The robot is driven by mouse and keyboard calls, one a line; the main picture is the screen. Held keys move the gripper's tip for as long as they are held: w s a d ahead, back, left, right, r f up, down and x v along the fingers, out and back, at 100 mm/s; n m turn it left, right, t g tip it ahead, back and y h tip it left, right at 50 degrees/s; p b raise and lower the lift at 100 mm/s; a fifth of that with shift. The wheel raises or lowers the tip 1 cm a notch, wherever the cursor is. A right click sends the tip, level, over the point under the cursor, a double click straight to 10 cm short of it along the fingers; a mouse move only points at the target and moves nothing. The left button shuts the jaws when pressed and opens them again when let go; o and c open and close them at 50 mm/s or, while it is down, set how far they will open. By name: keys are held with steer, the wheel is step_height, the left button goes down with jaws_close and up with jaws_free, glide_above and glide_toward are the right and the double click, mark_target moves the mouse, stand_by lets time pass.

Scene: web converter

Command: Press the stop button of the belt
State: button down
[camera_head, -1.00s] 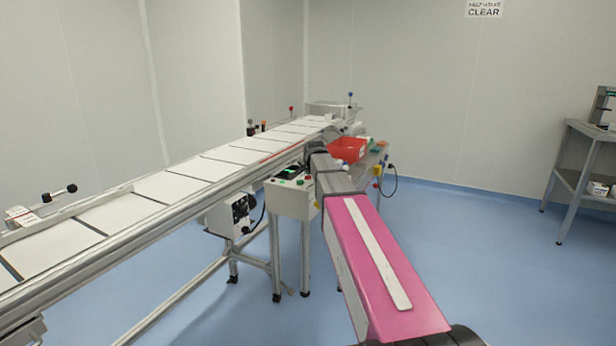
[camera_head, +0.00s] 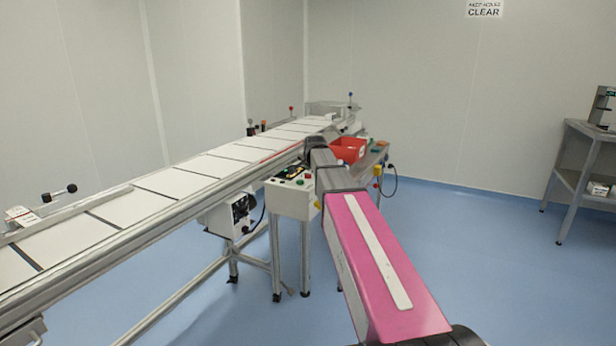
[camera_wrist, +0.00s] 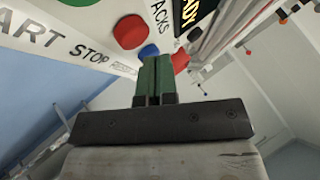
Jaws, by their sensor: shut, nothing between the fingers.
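The control box (camera_head: 291,200) stands beside the belt (camera_head: 178,184) in the head view. In the wrist view its panel carries a red button (camera_wrist: 131,31) beside the word STOP, a green button (camera_wrist: 76,2) cut off at the top edge, and a small blue button (camera_wrist: 149,51). My gripper (camera_wrist: 155,62) is shut and empty. Its green fingertips appear just below the blue button, below and right of the red one. I cannot tell whether they touch the panel. A dark display (camera_wrist: 197,14) shows yellow letters ending in "ADY".
A red bin (camera_head: 347,150) sits on a small table beyond the box. A grey metal bench (camera_head: 580,160) stands at the far right. The blue floor (camera_head: 490,270) between is clear. A red part (camera_wrist: 180,60) shows right of my fingertips.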

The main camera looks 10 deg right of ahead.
mark_target(309, 175)
steer(key=shift+r, duration=0.1)
steer(key=shift+r, duration=2.4)
steer(key=shift+s, duration=0.1)
